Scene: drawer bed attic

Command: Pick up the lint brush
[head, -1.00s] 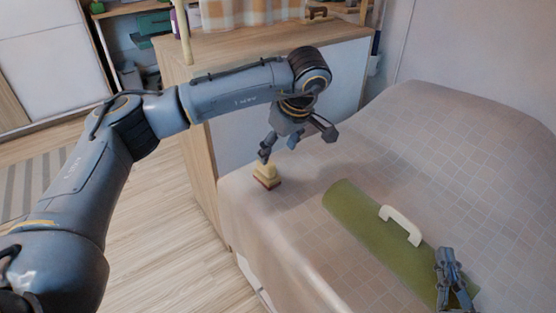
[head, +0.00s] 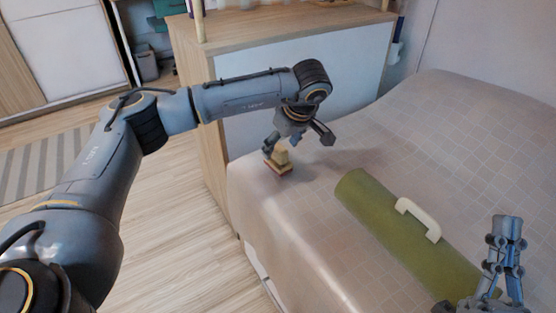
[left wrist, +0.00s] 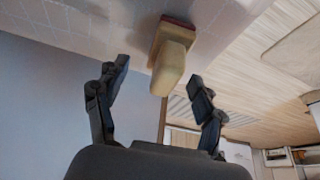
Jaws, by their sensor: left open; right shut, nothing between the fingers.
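The lint brush (head: 281,160), with a pale yellow handle block and a dark red base, stands on the bed (head: 310,215) near its left edge. My left gripper (head: 298,143) is open just above and behind it. In the left wrist view the brush (left wrist: 172,58) lies ahead of the two spread fingertips (left wrist: 158,72), with nothing between the fingers touching it visibly. My right gripper (head: 506,222) is shut and empty at the lower right, over the bed.
A green roll (head: 400,235) with a white handle (head: 418,219) lies on the bed to the right of the brush. A wooden cabinet (head: 270,40) stands behind the bed. Wooden floor (head: 170,230) is clear at the left.

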